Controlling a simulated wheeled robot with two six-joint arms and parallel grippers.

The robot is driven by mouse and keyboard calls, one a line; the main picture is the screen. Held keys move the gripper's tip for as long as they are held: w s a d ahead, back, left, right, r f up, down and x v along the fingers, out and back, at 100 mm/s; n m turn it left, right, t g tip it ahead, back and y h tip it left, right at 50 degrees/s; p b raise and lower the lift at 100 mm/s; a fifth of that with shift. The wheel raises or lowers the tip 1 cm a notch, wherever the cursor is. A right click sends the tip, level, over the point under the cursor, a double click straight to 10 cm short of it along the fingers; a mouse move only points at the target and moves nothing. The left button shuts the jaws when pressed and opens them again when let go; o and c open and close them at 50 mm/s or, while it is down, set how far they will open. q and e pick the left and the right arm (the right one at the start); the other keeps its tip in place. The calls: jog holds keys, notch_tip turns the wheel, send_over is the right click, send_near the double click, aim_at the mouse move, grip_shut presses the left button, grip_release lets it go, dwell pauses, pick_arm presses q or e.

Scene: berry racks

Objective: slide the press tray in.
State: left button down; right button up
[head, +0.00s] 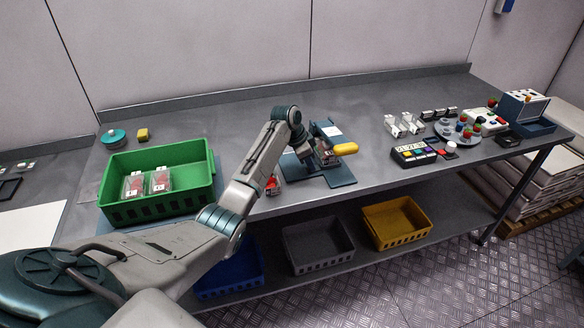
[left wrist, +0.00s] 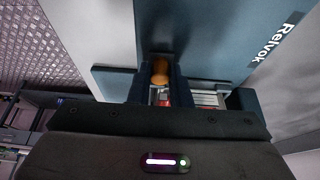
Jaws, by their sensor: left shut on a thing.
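The press (head: 327,130) stands mid-table: a blue-grey body on a flat plate (head: 338,178), its side lettered "Relvok" in the left wrist view. A yellow rounded handle (head: 345,149) sticks out at its front. My left gripper (head: 326,153) is at the press front and is shut on what looks like this handle; its orange-yellow end (left wrist: 160,72) shows between the fingers in the left wrist view. The press tray is mostly hidden behind my gripper. Something red and pale (left wrist: 203,98) shows just beyond the fingers. My right gripper is not in view.
A green crate (head: 202,177) with two clear punnets stands left of my arm. A red-filled punnet (head: 273,186) lies just left of the press plate. A button panel (head: 413,154) and other gear fill the right side. Several bins sit on the lower shelf.

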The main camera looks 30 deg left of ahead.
pick_arm(q)
jog(key=shift+w+d+r, duration=0.1)
jog(key=shift+w+d, duration=0.45)
jog(key=shift+w, duration=0.15)
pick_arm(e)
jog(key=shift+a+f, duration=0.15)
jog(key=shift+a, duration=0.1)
pick_arm(q)
jog(key=c, duration=1.6)
grip_release()
jog(key=shift+r, duration=0.1)
jog(key=shift+c, duration=0.2)
jog(key=o, duration=0.3)
jog(key=shift+w+d, duration=0.1)
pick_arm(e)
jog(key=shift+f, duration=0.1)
pick_arm(q)
jog(key=b+v, duration=0.2)
jog(key=v, duration=0.8)
jog(key=shift+r+b, duration=0.25)
jog(key=shift+b, duration=0.1)
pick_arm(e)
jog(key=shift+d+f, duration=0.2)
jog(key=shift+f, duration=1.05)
